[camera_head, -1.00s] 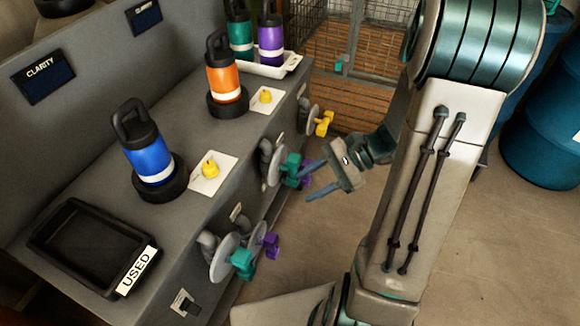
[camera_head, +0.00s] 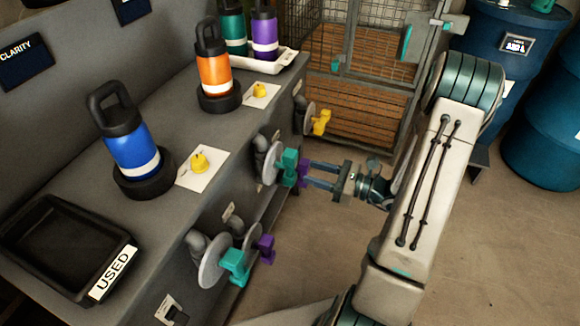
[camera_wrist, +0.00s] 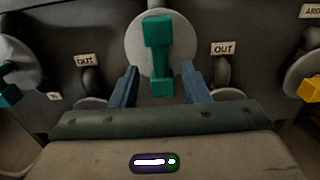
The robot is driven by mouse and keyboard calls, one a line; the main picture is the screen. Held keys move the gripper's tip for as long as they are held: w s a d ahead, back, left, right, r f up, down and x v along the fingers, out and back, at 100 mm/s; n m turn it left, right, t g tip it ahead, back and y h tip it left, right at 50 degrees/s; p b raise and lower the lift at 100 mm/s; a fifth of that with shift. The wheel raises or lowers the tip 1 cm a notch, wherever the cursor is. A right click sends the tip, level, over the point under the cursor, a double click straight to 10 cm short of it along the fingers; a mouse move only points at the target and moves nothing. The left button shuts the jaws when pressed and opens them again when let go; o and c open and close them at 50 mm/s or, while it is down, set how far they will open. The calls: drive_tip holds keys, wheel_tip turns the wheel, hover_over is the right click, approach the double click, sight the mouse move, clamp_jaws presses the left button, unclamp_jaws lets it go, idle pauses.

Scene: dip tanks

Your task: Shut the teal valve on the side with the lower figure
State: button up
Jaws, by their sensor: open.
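Two teal valves show on the front of the grey bench. The nearer one (camera_head: 235,263) is at lower left, and the farther one (camera_head: 289,164) is further along. My gripper (camera_head: 308,175) is open and points at the farther teal valve. In the wrist view that teal handle (camera_wrist: 157,42) stands upright on a grey disc, seen between my open fingers (camera_wrist: 159,80). I cannot tell if they touch it. Another teal handle (camera_wrist: 9,94) shows at the left edge there. The dark CLARITY display (camera_head: 25,62) is partly cut off, and no figure is readable.
Purple handles (camera_head: 265,248) and a yellow handle (camera_head: 321,122) stick out near the teal ones. Blue (camera_head: 133,150) and orange (camera_head: 214,75) bottles stand on the bench, with a USED tray (camera_head: 60,245). A wire cage (camera_head: 365,100) stands behind.

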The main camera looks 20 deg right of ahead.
sight(294, 167)
drive_tip(key=x, duration=0.7)
drive_tip(key=shift+w+a+b, duration=0.2)
drive_tip(key=shift+a+b, duration=0.05)
drive_tip(key=shift+b, duration=0.05)
clamp_jaws()
